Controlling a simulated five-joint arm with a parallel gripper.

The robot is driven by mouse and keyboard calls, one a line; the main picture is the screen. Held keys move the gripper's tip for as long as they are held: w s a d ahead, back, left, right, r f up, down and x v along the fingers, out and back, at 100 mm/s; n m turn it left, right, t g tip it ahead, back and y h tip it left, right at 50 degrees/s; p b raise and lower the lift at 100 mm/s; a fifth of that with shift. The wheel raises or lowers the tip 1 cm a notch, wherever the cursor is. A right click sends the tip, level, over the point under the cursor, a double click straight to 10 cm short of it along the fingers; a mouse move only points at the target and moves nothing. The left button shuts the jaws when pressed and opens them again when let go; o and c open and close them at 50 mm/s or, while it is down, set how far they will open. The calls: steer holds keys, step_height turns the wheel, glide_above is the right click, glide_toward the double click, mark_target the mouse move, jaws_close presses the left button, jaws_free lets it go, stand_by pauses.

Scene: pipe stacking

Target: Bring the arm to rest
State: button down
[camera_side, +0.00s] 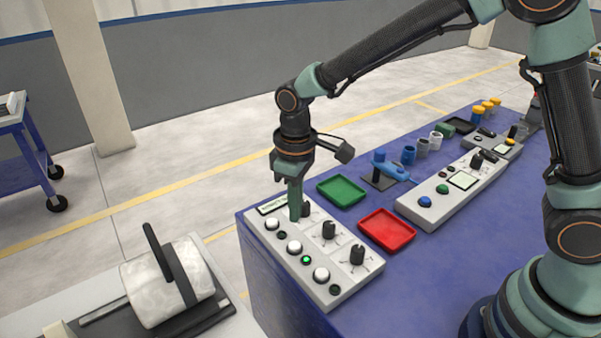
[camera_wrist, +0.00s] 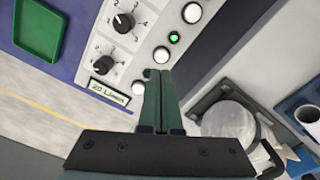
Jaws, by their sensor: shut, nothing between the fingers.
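My gripper (camera_side: 295,214) points down over the far left end of a white control panel (camera_side: 352,284), its green fingers shut and empty. In the wrist view the closed fingers (camera_wrist: 158,76) reach over the panel's edge beside a white button (camera_wrist: 139,88). I cannot tell whether the fingertips touch the panel. The panel carries black knobs (camera_side: 357,254), white buttons (camera_side: 294,247) and a lit green lamp (camera_side: 306,260). Another knob is partly hidden behind the fingers in the side view.
Behind the panel lie a green tray (camera_side: 341,191) and a red tray (camera_side: 387,230), both empty. A blue pipe piece on a stand (camera_side: 385,165), a second panel (camera_side: 450,192) and several cylinders stand farther back. A machine with a white roll (camera_side: 165,285) is at the front left.

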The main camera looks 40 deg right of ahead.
steer(key=s+d+r+m+t, duration=0.5)
steer(key=s+d+r, duration=0.5)
steer(key=d+r, duration=0.3)
steer(key=d, duration=0.3)
steer(key=shift+s+r+m, duration=0.3)
steer(key=shift+s+m, duration=0.1)
stand_by(0.4)
